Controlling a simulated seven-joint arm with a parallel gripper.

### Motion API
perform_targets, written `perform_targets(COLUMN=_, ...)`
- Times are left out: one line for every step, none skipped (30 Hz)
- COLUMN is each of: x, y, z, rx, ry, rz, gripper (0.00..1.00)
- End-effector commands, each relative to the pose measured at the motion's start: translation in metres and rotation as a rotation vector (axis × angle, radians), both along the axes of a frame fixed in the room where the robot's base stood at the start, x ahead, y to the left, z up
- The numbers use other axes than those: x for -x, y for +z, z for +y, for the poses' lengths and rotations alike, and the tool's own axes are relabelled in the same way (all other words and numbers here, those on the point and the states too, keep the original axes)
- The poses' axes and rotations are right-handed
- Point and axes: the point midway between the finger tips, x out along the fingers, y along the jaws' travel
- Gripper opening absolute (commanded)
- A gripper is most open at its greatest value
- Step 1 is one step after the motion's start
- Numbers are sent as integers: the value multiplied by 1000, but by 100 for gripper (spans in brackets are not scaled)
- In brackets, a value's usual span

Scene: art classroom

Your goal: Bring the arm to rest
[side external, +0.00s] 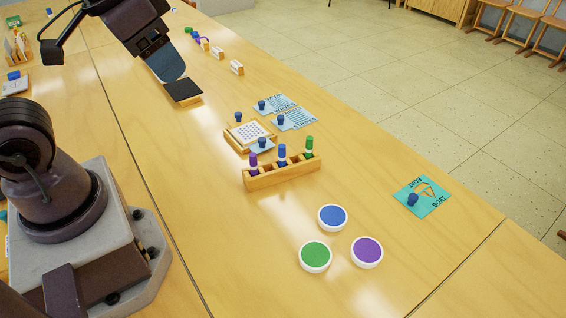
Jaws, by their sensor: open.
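My arm reaches in from the upper left, and my gripper (152,42) hangs over the table (300,225) at the upper left of the side external view. It is open. A flat blue-grey piece (170,66) shows just below it, beside a black pad in a wooden tray (184,92). I cannot tell whether this piece touches the gripper or the tray.
A wooden rack (275,177) holds purple, blue and green pegs. Blue (332,217), green (315,256) and purple (367,251) round pads lie in front. A teal BOAT card (428,194) lies at right.

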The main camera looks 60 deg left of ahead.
Motion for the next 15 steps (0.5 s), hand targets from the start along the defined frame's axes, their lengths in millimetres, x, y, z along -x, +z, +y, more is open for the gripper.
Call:
perform_targets(x=3, y=6, z=-1, rx=3, ry=-8, rz=-36, gripper=59)
perform_targets(x=4, y=9, z=-2, rx=4, ry=-11, rz=-52, gripper=59)
perform_targets(x=5, y=13, z=-2, rx=3, ry=-15, rz=-69, gripper=59)
perform_targets(x=5, y=15, z=-3, rx=4, ry=-19, rz=-79, gripper=59)
perform_targets(x=5, y=16, z=-4, rx=3, ry=-22, rz=-86, gripper=59)
perform_targets(x=6, y=17, z=-4, rx=3, ry=-25, rz=-90, gripper=59)
perform_targets(x=6, y=17, z=-5, rx=3, ry=-29, rz=-91, gripper=59)
perform_targets(x=6, y=17, z=-5, rx=3, ry=-31, rz=-90, gripper=59)
perform_targets(x=5, y=17, z=-5, rx=3, ry=-31, rz=-89, gripper=59)
perform_targets(x=5, y=17, z=-5, rx=2, ry=-30, rz=-89, gripper=59)
perform_targets(x=5, y=17, z=-5, rx=2, ry=-30, rz=-89, gripper=59)
perform_targets(x=5, y=17, z=-5, rx=2, ry=-30, rz=-89, gripper=59)
perform_targets(x=5, y=17, z=-5, rx=2, ry=-30, rz=-89, gripper=59)
perform_targets(x=5, y=17, z=-5, rx=2, ry=-30, rz=-89, gripper=59)
perform_targets(x=5, y=17, z=-5, rx=1, ry=-30, rz=-89, gripper=59)
